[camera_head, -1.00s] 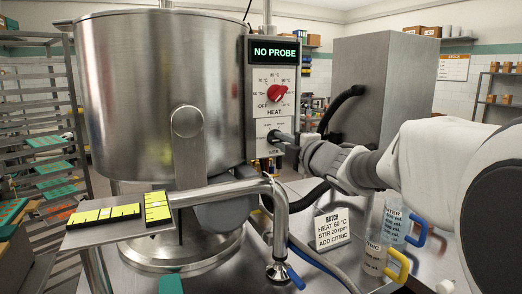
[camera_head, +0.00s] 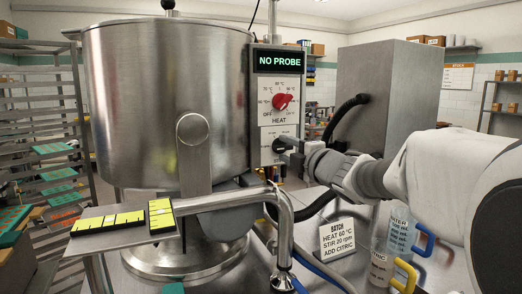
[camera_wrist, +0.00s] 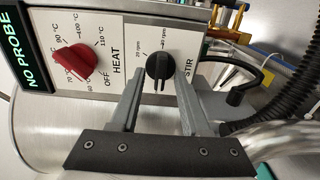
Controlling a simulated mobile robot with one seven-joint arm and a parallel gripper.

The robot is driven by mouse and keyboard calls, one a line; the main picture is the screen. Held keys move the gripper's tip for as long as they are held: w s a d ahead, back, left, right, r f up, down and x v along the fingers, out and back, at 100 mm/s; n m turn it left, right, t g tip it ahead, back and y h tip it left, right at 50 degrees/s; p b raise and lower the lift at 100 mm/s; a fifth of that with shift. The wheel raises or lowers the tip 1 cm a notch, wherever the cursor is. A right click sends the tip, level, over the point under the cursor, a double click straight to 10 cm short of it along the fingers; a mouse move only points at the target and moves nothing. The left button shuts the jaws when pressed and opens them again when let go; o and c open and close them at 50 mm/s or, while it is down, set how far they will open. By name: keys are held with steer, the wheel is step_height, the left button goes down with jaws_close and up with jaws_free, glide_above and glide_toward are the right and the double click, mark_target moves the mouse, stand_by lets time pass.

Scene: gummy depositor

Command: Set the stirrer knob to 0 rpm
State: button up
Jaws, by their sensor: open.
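The black stirrer knob (camera_wrist: 160,68) is on the white STIR part of the control panel (camera_head: 279,104). In the wrist view its grip bar runs nearly up and down the picture. A short white mark shows near the bar's lower end; the exact setting is hard to read. Printed rpm marks lie above and upper left of it. My gripper (camera_wrist: 162,72) is open, one finger on each side of the knob with gaps. I cannot tell how deep the fingertips reach around it.
The red HEAT knob (camera_wrist: 76,60) is beside the stirrer knob, above it in the head view. The display (camera_head: 279,61) reads NO PROBE. A steel kettle (camera_head: 140,100) stands left. A batch card (camera_head: 337,236) and two jugs (camera_head: 402,234) stand below my arm.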

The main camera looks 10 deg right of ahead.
steer(key=p+v, duration=0.2)
steer(key=v, duration=1.5)
steer(key=shift+s, duration=0.2)
steer(key=shift+d+r, duration=0.1)
